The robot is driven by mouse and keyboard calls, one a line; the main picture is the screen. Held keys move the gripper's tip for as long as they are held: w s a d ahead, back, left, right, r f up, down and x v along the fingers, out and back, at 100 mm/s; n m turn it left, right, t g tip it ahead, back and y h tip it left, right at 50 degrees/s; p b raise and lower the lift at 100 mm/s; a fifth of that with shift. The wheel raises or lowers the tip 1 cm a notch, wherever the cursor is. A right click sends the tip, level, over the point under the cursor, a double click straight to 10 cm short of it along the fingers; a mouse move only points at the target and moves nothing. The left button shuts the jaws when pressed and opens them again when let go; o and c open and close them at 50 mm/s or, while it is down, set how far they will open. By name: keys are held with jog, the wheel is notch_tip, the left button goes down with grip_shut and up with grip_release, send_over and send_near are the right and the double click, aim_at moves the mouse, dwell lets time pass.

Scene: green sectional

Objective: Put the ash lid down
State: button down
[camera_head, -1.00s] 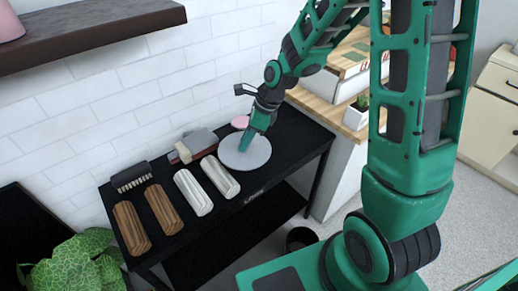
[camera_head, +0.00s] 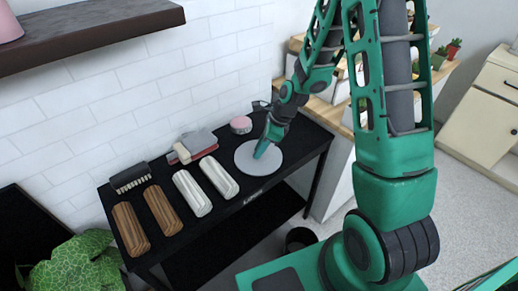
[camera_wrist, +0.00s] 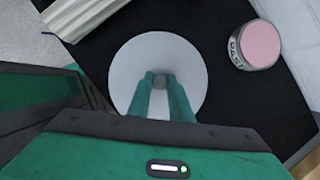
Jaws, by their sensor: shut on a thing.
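The ash lid (camera_head: 246,161) is a round, flat grey disc at the right part of the black table. My gripper (camera_head: 266,148) is over it and shut on its small central knob. In the wrist view the lid (camera_wrist: 190,62) lies under my gripper (camera_wrist: 160,84), with the grey knob between the two green fingertips. The lid looks level and low over the table top; whether it touches the table I cannot tell.
On the black table (camera_head: 250,203) stand a pink-topped tin (camera_head: 241,125) behind the lid, two white ridged blocks (camera_head: 192,192) to its left, two brown ridged blocks (camera_head: 130,229), a brush (camera_head: 130,178) and a grey-and-red item (camera_head: 197,146). A wooden-topped counter is to the right.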

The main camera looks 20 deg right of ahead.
jog(key=c, duration=1.6)
grip_release()
jog(key=shift+r, duration=0.1)
jog(key=v, duration=1)
jog(key=s+d+r+n+h, duration=0.3)
jog(key=s+d+r+n, duration=0.55)
jog(key=s, duration=0.45)
jog(key=s+d+r+n, duration=0.1)
jog(key=s+n, duration=0.1)
jog(key=s, duration=0.3)
jog(key=s+d+r+n+g, duration=0.1)
jog(key=s+d+n, duration=0.1)
jog(key=s, duration=0.4)
jog(key=s+d+r+n+g, duration=0.1)
jog(key=s+r+n, duration=0.1)
jog(key=s+n, duration=0.2)
jog(key=shift+s+d+n+h, duration=0.25)
jog(key=shift+s+d+h, duration=0.15)
jog(key=shift+s, duration=0.25)
